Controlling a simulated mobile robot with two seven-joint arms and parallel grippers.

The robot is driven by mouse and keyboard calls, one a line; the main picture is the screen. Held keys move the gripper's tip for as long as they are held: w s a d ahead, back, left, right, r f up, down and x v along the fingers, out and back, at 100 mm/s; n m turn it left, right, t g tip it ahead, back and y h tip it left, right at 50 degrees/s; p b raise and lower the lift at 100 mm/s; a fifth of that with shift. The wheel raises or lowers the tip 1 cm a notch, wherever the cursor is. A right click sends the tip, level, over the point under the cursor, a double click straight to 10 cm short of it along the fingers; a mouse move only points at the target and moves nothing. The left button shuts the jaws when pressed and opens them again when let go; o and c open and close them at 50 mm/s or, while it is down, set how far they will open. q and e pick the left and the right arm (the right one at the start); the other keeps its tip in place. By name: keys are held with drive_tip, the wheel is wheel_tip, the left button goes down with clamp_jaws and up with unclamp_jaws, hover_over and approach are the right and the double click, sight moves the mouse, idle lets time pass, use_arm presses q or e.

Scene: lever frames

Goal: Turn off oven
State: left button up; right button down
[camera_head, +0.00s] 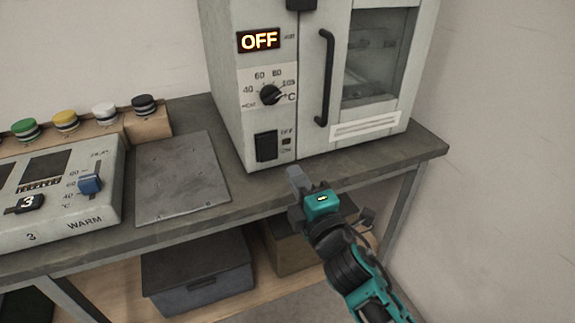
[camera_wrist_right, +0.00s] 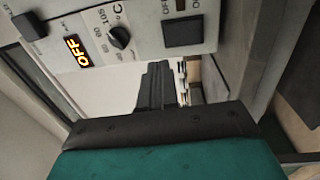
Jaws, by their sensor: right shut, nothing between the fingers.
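The oven (camera_head: 222,75) is a pale grey cabinet standing on the bench. Its display (camera_head: 259,40) reads OFF in lit orange letters. Below the display is a black temperature knob (camera_head: 270,95), and below that a black rocker switch (camera_head: 266,146). In the right wrist view the display (camera_wrist_right: 76,50), knob (camera_wrist_right: 119,37) and switch (camera_wrist_right: 183,32) show along the top. My right gripper (camera_head: 296,180) is shut and empty, in front of and below the switch near the bench's front edge, apart from the oven. My left gripper is not in view.
The oven door has a black vertical handle (camera_head: 325,78) and a window. Left on the bench are a flat grey plate (camera_head: 181,180), a control panel (camera_head: 60,195) and a row of coloured knobs (camera_head: 66,121). A dark bin (camera_head: 197,275) sits on the shelf below.

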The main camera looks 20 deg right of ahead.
drive_tip(key=shift+s+r, duration=0.1)
drive_tip(key=shift+s, duration=0.8)
use_arm(q)
drive_tip(key=p, duration=0.1)
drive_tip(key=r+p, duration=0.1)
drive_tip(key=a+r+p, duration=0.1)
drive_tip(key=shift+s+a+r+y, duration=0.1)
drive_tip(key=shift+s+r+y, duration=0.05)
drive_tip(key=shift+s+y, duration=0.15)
use_arm(e)
drive_tip(key=s+f+m+g+y, duration=0.1)
drive_tip(key=s+f+m+g, duration=0.7)
drive_tip(key=s+f+m, duration=0.6)
wheel_tip(320, 180, down, 5)
drive_tip(key=shift+s+a+r+m+y, duration=0.2)
drive_tip(key=shift+s+m+y, duration=0.15)
drive_tip(key=shift+m, duration=0.55)
use_arm(q)
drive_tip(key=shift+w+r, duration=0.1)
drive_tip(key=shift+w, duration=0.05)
drive_tip(key=shift+p, duration=0.3)
